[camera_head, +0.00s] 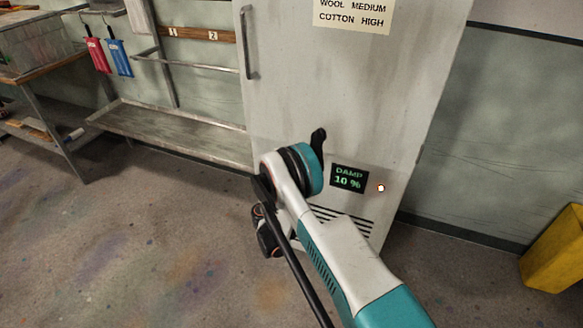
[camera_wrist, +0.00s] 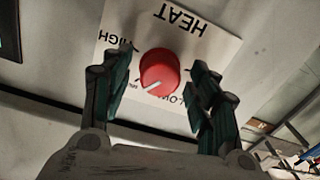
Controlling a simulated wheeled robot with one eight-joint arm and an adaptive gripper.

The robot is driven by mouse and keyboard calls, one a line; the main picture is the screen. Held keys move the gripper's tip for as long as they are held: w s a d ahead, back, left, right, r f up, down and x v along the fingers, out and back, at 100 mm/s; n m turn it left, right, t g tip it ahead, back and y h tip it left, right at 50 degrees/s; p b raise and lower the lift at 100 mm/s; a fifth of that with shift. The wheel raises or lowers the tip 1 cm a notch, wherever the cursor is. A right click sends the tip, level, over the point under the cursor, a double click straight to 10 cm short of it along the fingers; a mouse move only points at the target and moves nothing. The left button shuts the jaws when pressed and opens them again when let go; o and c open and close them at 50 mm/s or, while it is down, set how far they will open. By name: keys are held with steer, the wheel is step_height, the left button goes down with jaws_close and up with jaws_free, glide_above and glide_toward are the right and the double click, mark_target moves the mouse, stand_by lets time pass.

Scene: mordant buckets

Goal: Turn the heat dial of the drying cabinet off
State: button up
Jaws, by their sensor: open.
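The drying cabinet (camera_head: 345,95) is a tall pale door front with a vertical handle. Its heat dial is a red round knob (camera_wrist: 160,68) on a white label (camera_wrist: 205,38) in the wrist view. The label reads HEAT upside down, with HIGH at the left and LOW partly hidden at the lower right. The knob's white pointer line is at its lower left. My gripper (camera_wrist: 163,64) is open, one finger on each side of the knob. Contact cannot be told. In the head view my arm hides the dial and most of the gripper.
A display (camera_head: 348,179) reads DAMP 10 %, with a lit lamp (camera_head: 381,188) beside it. Red (camera_head: 97,54) and blue (camera_head: 120,57) items hang at the left above a metal shelf (camera_head: 170,130). A yellow bin (camera_head: 553,250) stands at the right. The floor in front is clear.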

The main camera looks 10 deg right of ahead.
steer(key=shift+c, duration=0.3)
steer(key=c, duration=1)
steer(key=shift+n, duration=0.4)
steer(key=n, duration=2.6)
steer(key=shift+a+g+h, duration=0.1)
steer(key=shift+g+h, duration=0.3)
steer(key=shift+n, duration=0.4)
